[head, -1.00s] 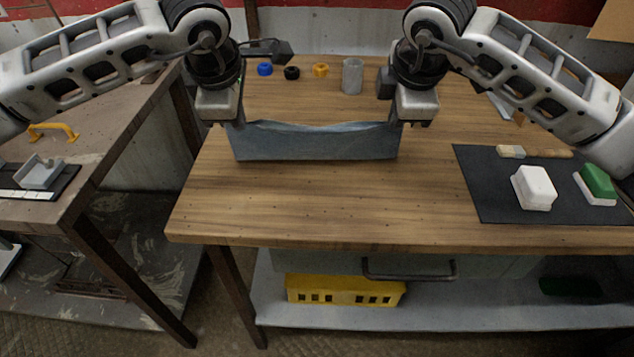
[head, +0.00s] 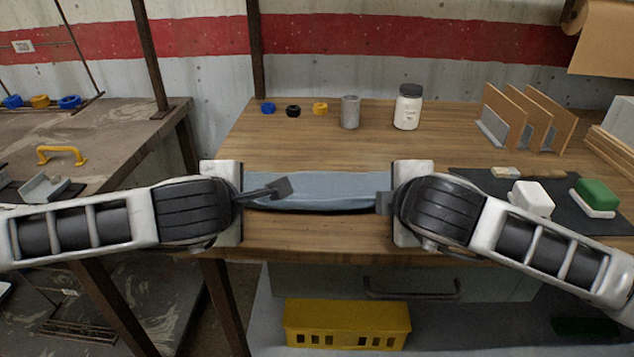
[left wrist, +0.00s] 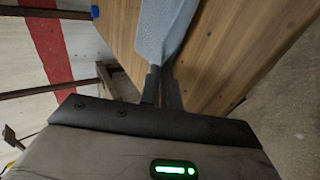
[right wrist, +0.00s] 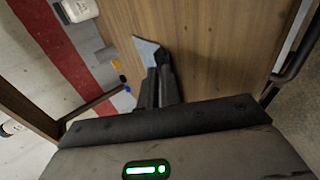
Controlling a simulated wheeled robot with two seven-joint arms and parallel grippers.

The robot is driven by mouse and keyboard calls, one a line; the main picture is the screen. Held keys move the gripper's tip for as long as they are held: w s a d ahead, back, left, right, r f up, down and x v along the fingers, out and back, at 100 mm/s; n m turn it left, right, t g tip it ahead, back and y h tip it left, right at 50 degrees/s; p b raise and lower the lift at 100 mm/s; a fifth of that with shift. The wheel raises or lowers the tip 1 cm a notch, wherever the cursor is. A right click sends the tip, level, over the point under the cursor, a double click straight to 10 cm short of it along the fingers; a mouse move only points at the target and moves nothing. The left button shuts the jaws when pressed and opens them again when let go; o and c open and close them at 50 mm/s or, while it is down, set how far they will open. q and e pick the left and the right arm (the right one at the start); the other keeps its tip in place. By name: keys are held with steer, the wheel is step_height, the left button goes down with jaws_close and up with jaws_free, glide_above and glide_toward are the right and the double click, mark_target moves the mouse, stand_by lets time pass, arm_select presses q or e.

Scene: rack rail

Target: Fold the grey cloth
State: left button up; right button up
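The grey cloth (head: 315,188) is stretched between my two grippers over the wooden table, with a dark gap or shadow along its near edge. My left gripper (head: 246,196) is at its left end; in the left wrist view its fingers (left wrist: 160,86) are close together on the cloth's corner (left wrist: 163,30). My right gripper (head: 384,202) is at its right end; in the right wrist view its fingers (right wrist: 158,82) are closed at the cloth's corner (right wrist: 146,50). Whether the cloth's underside touches the table is hard to tell.
The wooden table (head: 310,240) is clear in front. Behind the cloth stand coloured rings (head: 293,111), a grey cylinder (head: 349,112) and a white jar (head: 407,108). At the right are a dark mat (head: 468,184) with a white block (head: 531,199) and a green-and-white block (head: 593,198), and upright boards (head: 530,115).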

arm_select(q)
steer(key=o, duration=0.7)
arm_select(e)
steer(key=o, duration=0.7)
arm_select(q)
steer(key=shift+s+r, duration=0.1)
steer(key=shift+r, duration=0.2)
arm_select(e)
steer(key=shift+s+r, duration=0.1)
steer(key=shift+r, duration=0.2)
arm_select(q)
steer(key=s+r, duration=0.5)
steer(key=r, duration=0.3)
steer(key=shift+s+r, duration=0.2)
steer(key=shift+s, duration=0.2)
arm_select(e)
steer(key=s+r, duration=0.4)
steer(key=r, duration=0.1)
steer(key=s+r, duration=0.1)
steer(key=r, duration=0.2)
steer(key=shift+s+r, duration=0.2)
steer(key=shift+s, duration=0.2)
